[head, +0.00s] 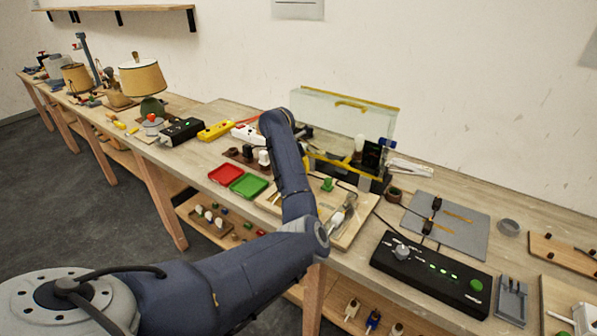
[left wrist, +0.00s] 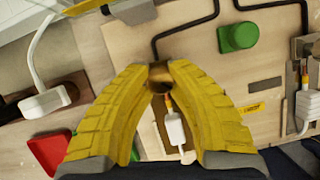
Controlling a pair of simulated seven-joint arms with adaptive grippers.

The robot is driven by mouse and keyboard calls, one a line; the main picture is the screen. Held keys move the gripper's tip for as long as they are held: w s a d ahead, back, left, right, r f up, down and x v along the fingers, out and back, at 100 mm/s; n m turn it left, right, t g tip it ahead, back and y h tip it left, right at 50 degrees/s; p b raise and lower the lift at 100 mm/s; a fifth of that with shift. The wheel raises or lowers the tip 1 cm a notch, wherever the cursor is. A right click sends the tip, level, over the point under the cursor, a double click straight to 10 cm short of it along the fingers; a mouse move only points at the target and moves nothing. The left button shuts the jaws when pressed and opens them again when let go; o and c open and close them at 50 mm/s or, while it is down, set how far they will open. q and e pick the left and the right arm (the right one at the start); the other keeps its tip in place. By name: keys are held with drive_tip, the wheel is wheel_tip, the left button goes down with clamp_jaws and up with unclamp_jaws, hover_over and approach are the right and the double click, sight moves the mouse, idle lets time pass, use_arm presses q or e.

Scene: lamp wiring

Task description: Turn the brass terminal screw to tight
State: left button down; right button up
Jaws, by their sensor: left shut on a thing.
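In the left wrist view the two yellow fingers of my left gripper (left wrist: 158,80) come together at their tips. They are closed on a small brass-coloured round piece, which looks like the brass terminal screw (left wrist: 159,72). The fingers cover most of it, so how tight it sits cannot be told. A white connector with an orange tip (left wrist: 174,128) lies just below the fingertips on the wooden board (left wrist: 205,60). In the head view my left arm reaches over the bench and hides the screw; the left fingertips cannot be made out there. My right gripper is in neither view.
A green block (left wrist: 238,37) and a black cable (left wrist: 160,40) are close to the fingers. Red (head: 226,173) and green (head: 249,185) trays lie left of the arm. A clear, yellow-edged guard (head: 345,115) stands behind. A black control box (head: 430,275) is to the right.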

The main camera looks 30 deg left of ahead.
use_arm(q)
drive_tip(key=m+h, duration=0.1)
drive_tip(key=m, duration=0.2)
drive_tip(key=m+g, duration=0.1)
drive_tip(key=m, duration=0.2)
drive_tip(key=shift+a+h, duration=0.1)
drive_tip(key=shift+h, duration=0.3)
idle(0.4)
drive_tip(key=c, duration=1.1)
unclamp_jaws()
drive_tip(key=v, duration=0.7)
drive_tip(key=shift+r, duration=0.2)
drive_tip(key=shift+a, duration=0.15)
